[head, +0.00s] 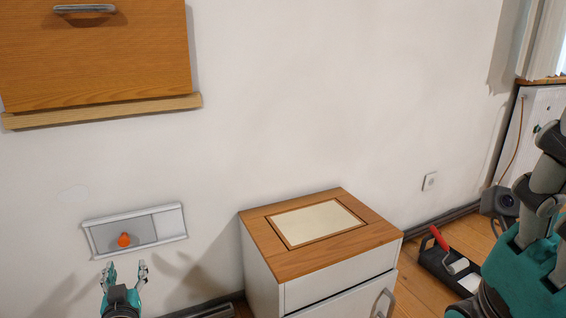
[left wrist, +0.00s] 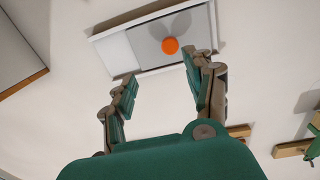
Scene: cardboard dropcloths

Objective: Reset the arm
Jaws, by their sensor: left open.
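My left gripper (head: 124,274) is open and empty at the lower left of the head view. It is in front of the wall, just below a white-framed wall panel (head: 168,222) with an orange knob (head: 124,240). In the left wrist view the open fingers (left wrist: 160,95) point toward the panel (left wrist: 117,53), and the orange knob (left wrist: 170,46) shows beyond them. I cannot tell the exact gap, but the fingers do not close around the knob. My right arm (head: 530,230) is at the right edge of the head view; its gripper fingers are not visible.
A wooden wall cabinet (head: 95,55) hangs at upper left. A white cabinet with a wooden top (head: 260,235) stands at centre. A black tray with a red-handled paint roller (head: 440,238) lies on the floor at right. The middle wall is bare.

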